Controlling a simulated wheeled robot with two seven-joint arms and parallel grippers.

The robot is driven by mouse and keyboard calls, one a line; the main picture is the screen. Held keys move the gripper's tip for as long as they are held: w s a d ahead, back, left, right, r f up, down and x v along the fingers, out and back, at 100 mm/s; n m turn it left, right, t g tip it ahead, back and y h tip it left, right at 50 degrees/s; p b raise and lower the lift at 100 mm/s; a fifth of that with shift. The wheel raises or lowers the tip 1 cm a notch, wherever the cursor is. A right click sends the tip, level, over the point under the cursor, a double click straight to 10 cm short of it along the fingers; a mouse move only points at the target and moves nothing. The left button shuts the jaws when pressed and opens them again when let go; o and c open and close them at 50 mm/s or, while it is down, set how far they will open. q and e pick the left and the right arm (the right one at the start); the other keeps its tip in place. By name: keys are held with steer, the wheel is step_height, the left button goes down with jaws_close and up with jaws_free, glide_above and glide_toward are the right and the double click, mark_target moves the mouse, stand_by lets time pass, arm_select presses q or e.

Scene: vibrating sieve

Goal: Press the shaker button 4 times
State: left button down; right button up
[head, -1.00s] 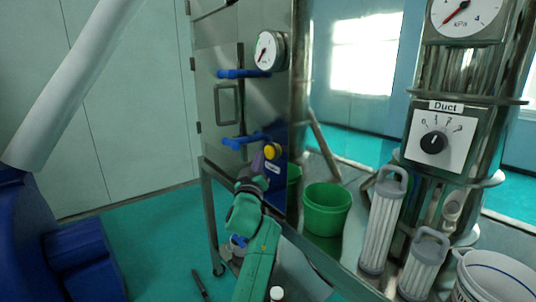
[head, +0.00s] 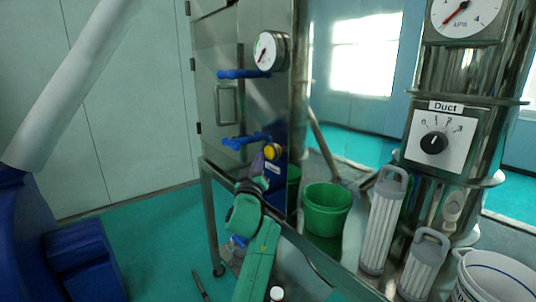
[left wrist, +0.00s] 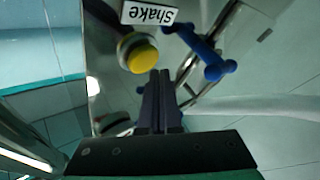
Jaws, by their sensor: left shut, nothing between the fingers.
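In the left wrist view the yellow button (left wrist: 143,58) is at upper centre, beside a white label reading "Shake" (left wrist: 149,13), upside down. My left gripper (head: 264,166) is shut and empty, just below the button. In the left wrist view its fingertips (left wrist: 160,74) point toward the panel, close to the button's lower right edge. I cannot tell whether they touch it. My right gripper is not in view.
Blue handles (head: 245,141) stick out from the cabinet left of the button. A green bucket (head: 325,210), ribbed filter cylinders (head: 382,225) and a white tub (head: 492,278) stand to the right. The duct column carries a dial (head: 434,143).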

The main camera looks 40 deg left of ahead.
arm_select(q)
steer(key=shift+w, duration=0.1)
stand_by(0.4)
steer(key=shift+w+d+b, duration=0.15)
steer(key=shift+w+b, duration=0.2)
steer(key=shift+w+d+r+b, duration=0.1)
steer(key=shift+w+d+b, duration=0.15)
steer(key=shift+w+b, duration=0.6)
stand_by(0.9)
steer(key=shift+s, duration=0.1)
steer(key=shift+s+a+p, duration=0.15)
steer(key=shift+s+p, duration=0.2)
steer(key=shift+p, duration=0.1)
steer(key=shift+s+a+p, duration=0.15)
steer(key=shift+s+p, duration=0.3)
steer(key=shift+s, duration=0.25)
